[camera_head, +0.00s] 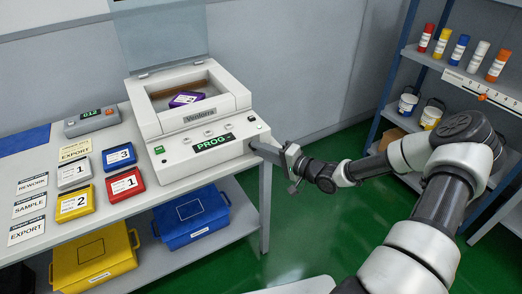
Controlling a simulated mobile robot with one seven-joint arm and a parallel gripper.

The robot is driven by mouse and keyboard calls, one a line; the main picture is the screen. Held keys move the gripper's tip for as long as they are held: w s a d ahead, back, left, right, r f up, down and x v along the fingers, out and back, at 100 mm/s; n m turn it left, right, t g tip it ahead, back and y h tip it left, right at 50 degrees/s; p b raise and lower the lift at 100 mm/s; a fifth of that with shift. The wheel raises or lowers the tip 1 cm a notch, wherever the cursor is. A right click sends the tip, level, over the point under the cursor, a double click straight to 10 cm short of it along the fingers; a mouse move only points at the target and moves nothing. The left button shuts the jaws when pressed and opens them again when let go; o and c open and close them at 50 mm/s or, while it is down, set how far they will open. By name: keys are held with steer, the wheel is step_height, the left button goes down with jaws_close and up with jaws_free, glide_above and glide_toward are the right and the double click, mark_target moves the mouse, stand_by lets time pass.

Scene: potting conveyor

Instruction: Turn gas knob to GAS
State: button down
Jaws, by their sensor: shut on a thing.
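The white machine (178,166) stands on the bench with its lid raised and a purple cartridge (185,99) in its open chamber. Its front shows a green PROG display and a few small round buttons. My gripper (256,147) reaches in from the right, with its fingers against the machine's right side, low near the front corner. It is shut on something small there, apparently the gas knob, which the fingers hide. No knob marking or GAS label can be read, so its setting cannot be told.
Cartridges in grey (74,174), blue (119,156), yellow (75,203) and red (125,185) lie left of the machine beside label cards. Yellow (95,262) and blue (192,218) bins sit below. A shelf rack (440,62) with bottles stands at right; green floor between is clear.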

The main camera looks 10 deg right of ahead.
steer(key=shift+w, duration=0.1)
steer(key=c, duration=1.6)
jaws_free()
steer(key=shift+o, duration=0.2)
steer(key=v, duration=1.7)
steer(key=shift+d+p, duration=0.15)
steer(key=shift+p, duration=0.25)
steer(key=shift+r, duration=0.15)
